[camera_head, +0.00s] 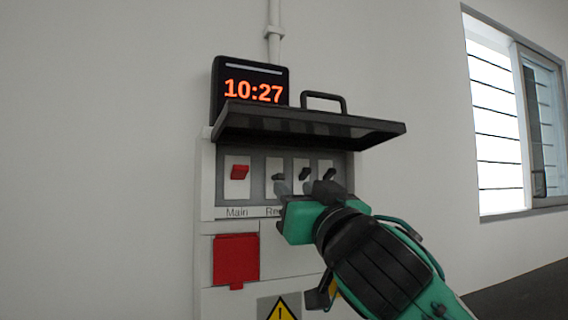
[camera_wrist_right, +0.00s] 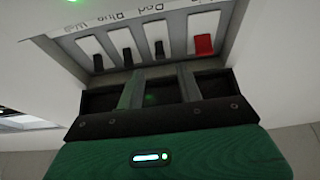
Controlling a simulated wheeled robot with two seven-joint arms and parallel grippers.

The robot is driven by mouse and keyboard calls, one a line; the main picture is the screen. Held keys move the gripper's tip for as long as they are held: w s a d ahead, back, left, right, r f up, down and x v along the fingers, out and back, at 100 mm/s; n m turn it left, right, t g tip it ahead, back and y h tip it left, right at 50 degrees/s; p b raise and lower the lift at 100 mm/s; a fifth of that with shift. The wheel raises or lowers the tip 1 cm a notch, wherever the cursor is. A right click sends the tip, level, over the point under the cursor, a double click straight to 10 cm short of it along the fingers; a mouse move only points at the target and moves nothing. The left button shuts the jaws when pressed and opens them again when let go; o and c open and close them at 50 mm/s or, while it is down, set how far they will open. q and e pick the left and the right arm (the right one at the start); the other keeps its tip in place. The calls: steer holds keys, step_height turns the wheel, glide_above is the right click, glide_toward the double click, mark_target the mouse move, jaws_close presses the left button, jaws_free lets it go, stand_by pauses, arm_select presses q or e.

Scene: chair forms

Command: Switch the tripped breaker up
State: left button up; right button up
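A grey breaker panel (camera_head: 208,180) on the wall has a row of switches under a raised dark cover (camera_head: 310,125). The red Main switch (camera_head: 240,172) is at the left, and also shows in the right wrist view (camera_wrist_right: 204,44). Several black switches stand beside it, including the one nearest Main (camera_head: 279,177), also seen in the wrist view (camera_wrist_right: 160,48). I cannot tell clearly which one is tripped. My right gripper (camera_head: 296,188) is in front of the black switches, its fingers apart with nothing visible between them (camera_wrist_right: 160,88). It partly hides the switches and labels. My left gripper is out of view.
A clock (camera_head: 250,88) reading 10:27 sits above the panel. The raised cover with its handle (camera_head: 324,97) juts out over the switches. A red square (camera_head: 236,260) and a yellow warning sign (camera_head: 280,310) are below. A window (camera_head: 500,130) is at the right.

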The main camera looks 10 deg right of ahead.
mark_target(282, 177)
steer(key=p+x, duration=0.2)
steer(key=x, duration=0.2)
steer(key=shift+r, duration=0.25)
steer(key=shift+w+a+r+p, duration=0.15)
steer(key=shift+w+p, duration=0.1)
steer(key=shift+w, duration=0.2)
steer(key=shift+w+a+p, duration=0.15)
steer(key=shift+w+p, duration=0.1)
steer(key=shift+w, duration=0.2)
jaws_close()
